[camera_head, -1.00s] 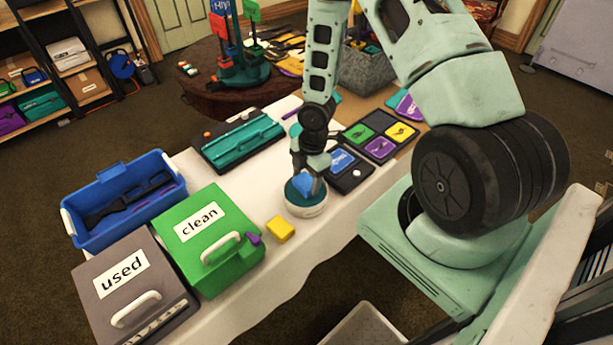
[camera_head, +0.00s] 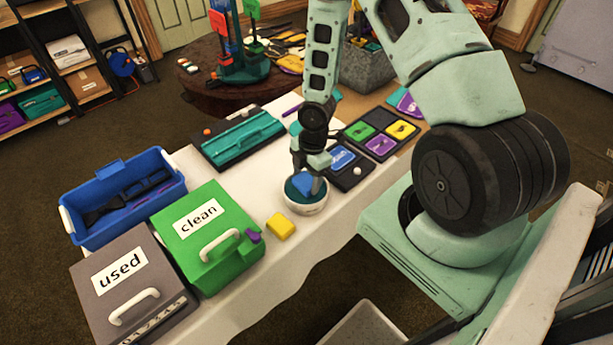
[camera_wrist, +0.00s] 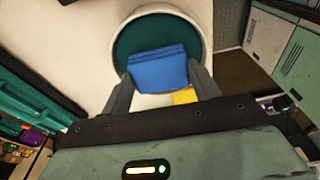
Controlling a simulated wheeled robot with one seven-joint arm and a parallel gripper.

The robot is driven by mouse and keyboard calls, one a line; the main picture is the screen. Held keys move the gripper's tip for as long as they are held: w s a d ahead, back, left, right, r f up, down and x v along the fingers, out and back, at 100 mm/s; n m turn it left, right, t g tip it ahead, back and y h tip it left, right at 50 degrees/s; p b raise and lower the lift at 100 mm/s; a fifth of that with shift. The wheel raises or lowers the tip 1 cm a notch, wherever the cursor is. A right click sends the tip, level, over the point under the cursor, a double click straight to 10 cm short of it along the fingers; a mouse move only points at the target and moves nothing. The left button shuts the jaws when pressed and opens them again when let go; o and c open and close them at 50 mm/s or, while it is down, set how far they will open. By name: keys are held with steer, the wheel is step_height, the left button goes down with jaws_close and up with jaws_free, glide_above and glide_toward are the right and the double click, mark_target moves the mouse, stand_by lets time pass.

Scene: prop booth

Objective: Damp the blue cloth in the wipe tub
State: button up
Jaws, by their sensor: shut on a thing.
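The wipe tub (camera_head: 309,209) is a round white bowl with a dark teal inside, standing on the white-covered table. The blue cloth (camera_head: 302,183) is at the tub's mouth, under my gripper (camera_head: 308,181). In the wrist view, my gripper (camera_wrist: 161,82) is shut on the blue cloth (camera_wrist: 157,67), with one finger at each side of it. The cloth shows against the teal inside of the tub (camera_wrist: 203,35). I cannot tell whether its hidden lower edge touches the bottom.
A yellow block (camera_head: 281,227) lies just left of the tub. The green "clean" box (camera_head: 208,250), grey "used" box (camera_head: 120,290) and blue bin (camera_head: 172,204) stand farther left. A teal-topped case (camera_head: 237,146) lies behind; a dark tray (camera_head: 349,178) is close on the right.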

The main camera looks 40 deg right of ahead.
mark_target(295, 180)
steer(key=shift+f, duration=0.55)
stand_by(1.1)
steer(key=shift+r, duration=0.15)
step_height(295, 180, up, 7)
steer(key=p, duration=0.6)
stand_by(0.9)
steer(key=m, duration=0.1)
steer(key=m+b, duration=0.1)
steer(key=a+m, duration=0.1)
steer(key=shift+w+f+t, duration=0.3)
steer(key=shift+w, duration=0.1)
steer(key=m, duration=0.1)
steer(key=a+m+b, duration=0.1)
steer(key=m, duration=0.1)
steer(key=w+m+b, duration=0.1)
steer(key=m, duration=0.1)
steer(key=shift+a+f+t, duration=0.1)
steer(key=shift+a+t, duration=0.15)
steer(key=shift+t, duration=0.05)
steer(key=m, duration=0.3)
steer(key=w+a+m+h+b, duration=0.1)
steer(key=m, duration=0.2)
steer(key=a+m+b, duration=0.1)
steer(key=m, duration=0.2)
steer(key=shift+w+r+m+t+h, duration=0.3)
steer(key=shift+w, duration=0.05)
